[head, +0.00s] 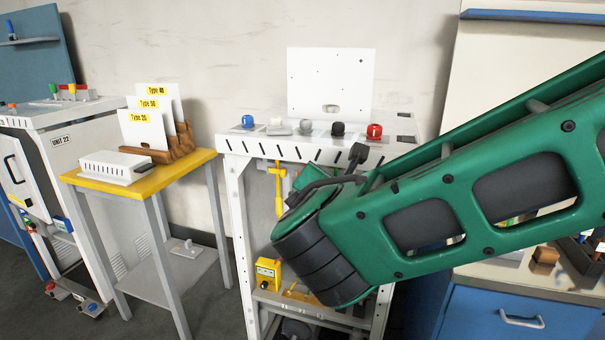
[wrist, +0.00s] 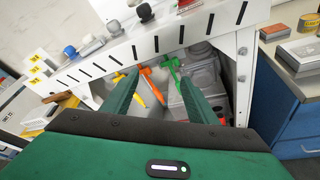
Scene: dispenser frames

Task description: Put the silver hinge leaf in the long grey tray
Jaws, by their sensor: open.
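My gripper (wrist: 160,72) shows in the wrist view as two green fingers, spread apart with nothing held between them. It points at the open front of the white perforated machine stand (wrist: 130,45), below its slotted top edge. Orange and green handled parts (wrist: 155,85) show between and beyond the fingers. I cannot make out the silver hinge leaf in either view. I cannot pick out the long grey tray with certainty. In the head view my green arm crosses the right half and hides part of the stand (head: 240,200) and the workbench; the fingers do not show there.
Several coloured knobs (head: 374,131) line the stand's top. A yellow-edged table (head: 190,165) on the left holds a white box (head: 115,167) and cards in a wooden rack. A blue-drawered workbench (head: 500,318) at right carries clutter. Floor shows between table and stand.

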